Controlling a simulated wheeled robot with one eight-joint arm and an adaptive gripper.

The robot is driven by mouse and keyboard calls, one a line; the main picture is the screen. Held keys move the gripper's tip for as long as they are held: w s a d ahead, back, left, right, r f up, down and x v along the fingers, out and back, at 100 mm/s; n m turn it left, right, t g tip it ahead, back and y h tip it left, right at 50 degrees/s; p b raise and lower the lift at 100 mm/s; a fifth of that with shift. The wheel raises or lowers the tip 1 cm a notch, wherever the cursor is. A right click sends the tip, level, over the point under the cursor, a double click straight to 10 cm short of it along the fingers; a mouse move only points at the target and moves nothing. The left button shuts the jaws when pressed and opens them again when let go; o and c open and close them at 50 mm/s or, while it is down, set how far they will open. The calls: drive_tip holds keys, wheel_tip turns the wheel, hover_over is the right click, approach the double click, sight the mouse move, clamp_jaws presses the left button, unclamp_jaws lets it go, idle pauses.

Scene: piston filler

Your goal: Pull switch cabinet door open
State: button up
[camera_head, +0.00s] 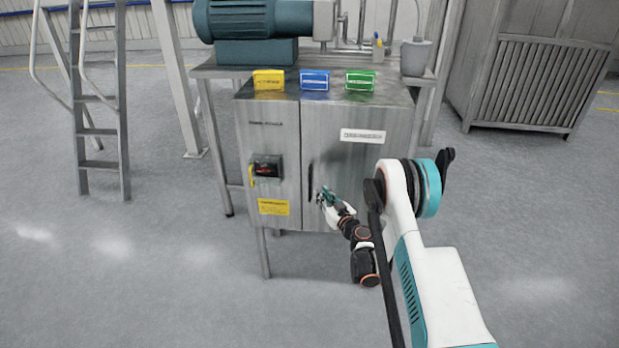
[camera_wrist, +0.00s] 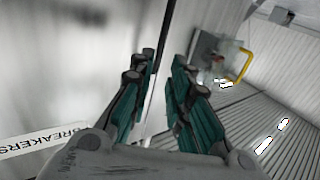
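The switch cabinet (camera_head: 275,130) is a grey metal box on legs. Its right-hand door (camera_head: 350,155) looks shut, flush with the left panel. A dark vertical bar handle (camera_head: 310,182) sits near the door's left edge. My gripper (camera_head: 323,194) is at the door front, just right of the handle in the head view. In the wrist view, my gripper's (camera_wrist: 165,85) two teal fingers are apart. A dark bar, seemingly the handle (camera_wrist: 162,35), runs up beyond the gap between them. I cannot tell whether the fingers touch it. The door's label (camera_wrist: 45,140) shows at lower left.
A bench with a teal motor (camera_head: 240,20) is behind.

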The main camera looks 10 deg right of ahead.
sight(310, 181)
drive_tip(key=b+x, duration=0.3)
drive_tip(key=x, duration=0.6)
drive_tip(key=shift+w+f, duration=0.15)
drive_tip(key=shift+w, duration=0.1)
drive_tip(key=shift+x, duration=0.75)
clamp_jaws()
